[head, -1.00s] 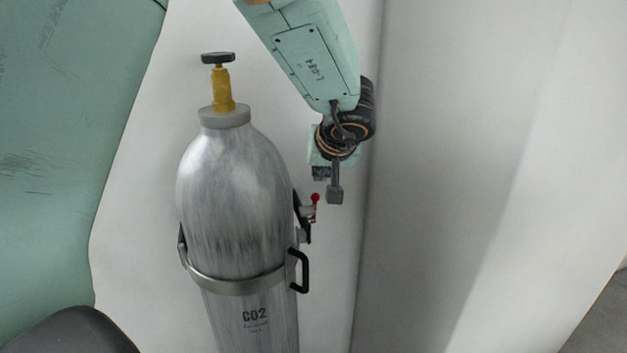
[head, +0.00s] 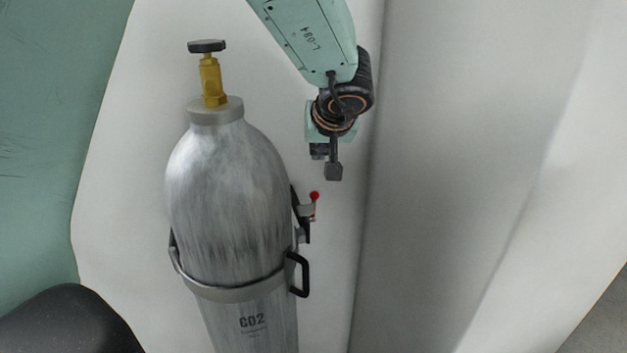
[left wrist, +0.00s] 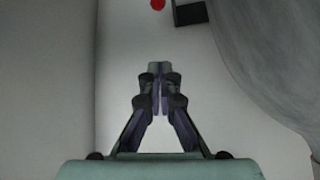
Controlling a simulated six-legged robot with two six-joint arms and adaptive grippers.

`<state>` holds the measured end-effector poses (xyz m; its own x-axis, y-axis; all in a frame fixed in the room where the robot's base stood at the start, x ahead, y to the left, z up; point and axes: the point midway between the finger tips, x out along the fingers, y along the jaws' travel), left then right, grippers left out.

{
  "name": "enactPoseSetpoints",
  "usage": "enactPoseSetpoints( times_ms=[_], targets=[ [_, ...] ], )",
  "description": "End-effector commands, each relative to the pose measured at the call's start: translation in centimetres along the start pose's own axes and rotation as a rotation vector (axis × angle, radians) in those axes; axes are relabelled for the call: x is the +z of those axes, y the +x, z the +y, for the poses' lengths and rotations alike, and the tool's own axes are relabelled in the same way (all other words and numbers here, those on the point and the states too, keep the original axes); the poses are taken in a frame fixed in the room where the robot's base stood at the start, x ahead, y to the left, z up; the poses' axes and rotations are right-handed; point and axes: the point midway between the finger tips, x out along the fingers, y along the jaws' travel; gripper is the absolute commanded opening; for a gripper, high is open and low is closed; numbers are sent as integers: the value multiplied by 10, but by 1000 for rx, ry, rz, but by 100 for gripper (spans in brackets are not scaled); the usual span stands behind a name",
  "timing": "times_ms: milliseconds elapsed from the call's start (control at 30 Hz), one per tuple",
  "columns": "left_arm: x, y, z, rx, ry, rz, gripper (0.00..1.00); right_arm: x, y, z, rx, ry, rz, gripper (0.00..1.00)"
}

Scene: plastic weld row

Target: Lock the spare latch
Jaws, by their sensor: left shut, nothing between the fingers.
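The latch, with a small red knob (head: 314,195) on a short lever, sits on the right side of the grey CO2 cylinder (head: 225,190), above the strap's black handle. The knob is up; I cannot tell whether the latch is locked. My left gripper (head: 333,172) hangs above and slightly right of the knob, apart from it. In the left wrist view its fingers (left wrist: 159,75) are together and empty. The red knob (left wrist: 158,4) shows there at the top edge, cut off, beside a dark block (left wrist: 190,13). My right gripper is not in view.
A metal strap (head: 230,292) rings the cylinder, with a black handle (head: 298,274) at its right. A yellow valve with a black knob (head: 207,46) tops the cylinder. A pale wall stands behind and a grey panel (head: 430,180) to the right.

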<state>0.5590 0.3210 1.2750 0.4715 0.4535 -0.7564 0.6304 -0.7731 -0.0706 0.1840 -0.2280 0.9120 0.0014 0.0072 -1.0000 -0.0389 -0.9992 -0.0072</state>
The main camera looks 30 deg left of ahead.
Motion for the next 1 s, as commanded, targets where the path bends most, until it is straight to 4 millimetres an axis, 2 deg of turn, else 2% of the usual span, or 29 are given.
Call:
enactPoseSetpoints(
  times_ms=[133, 267, 500, 767, 1000],
  targets=[
    [0, 3, 0, 0, 0, -1, 0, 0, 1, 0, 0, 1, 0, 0],
    [1, 18, 0, 1, -2, -3, 0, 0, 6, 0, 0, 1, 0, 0],
    [1, 63, 0, 0, -2, -4, 0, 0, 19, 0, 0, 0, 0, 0],
    [-1, 106, -1, -1, -2, -2, 0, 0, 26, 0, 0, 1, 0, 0],
    [26, 94, 0, 0, 1, 0, 0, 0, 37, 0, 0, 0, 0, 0]
  ],
)
